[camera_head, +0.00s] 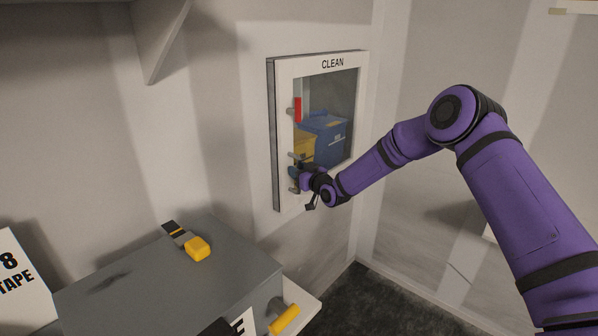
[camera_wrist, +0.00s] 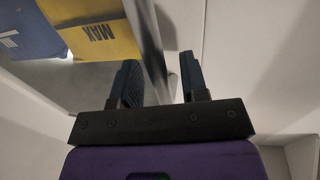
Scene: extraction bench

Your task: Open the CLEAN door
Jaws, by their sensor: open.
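The CLEAN door (camera_head: 330,64) is a white frame around a glass pane, set in the wall in the head view. It looks shut, though its left edge stands out from the wall. Short pegs of its handle (camera_head: 291,110) show along the left side of the frame. My gripper (camera_head: 297,172) is at the lower part of this handle and hides some of it. In the wrist view, my gripper (camera_wrist: 160,76) is open, with one dark finger on each side of a grey upright bar (camera_wrist: 148,45), seemingly the handle. I cannot tell whether the fingers touch it.
Behind the glass are a blue bin (camera_head: 325,138) and a yellow bin (camera_head: 303,150), also in the wrist view.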

